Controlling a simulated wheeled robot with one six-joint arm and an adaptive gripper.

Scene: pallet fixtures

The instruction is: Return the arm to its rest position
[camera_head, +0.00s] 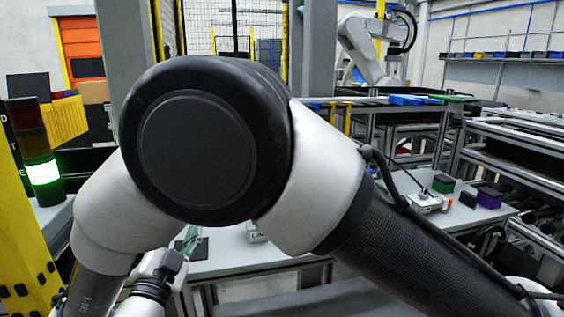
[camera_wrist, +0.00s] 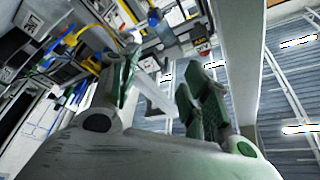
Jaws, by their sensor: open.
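My arm fills the middle of the head view, folded with its large black-capped joint close to the camera. My gripper (camera_wrist: 160,80) shows in the wrist view with its two green-padded fingers spread apart. Nothing is between the fingers. In the head view most of the gripper is hidden behind my arm; only a bit of a greenish finger shows low at the left of centre, near the table. I cannot tell how far it is from the table surface.
A grey work table (camera_head: 240,255) lies behind my arm, bearing a dark green box (camera_head: 443,183) and a purple box (camera_head: 490,198) at right. A signal tower (camera_head: 40,150) glows green at left beside a yellow frame. A white robot arm (camera_head: 365,50) stands behind.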

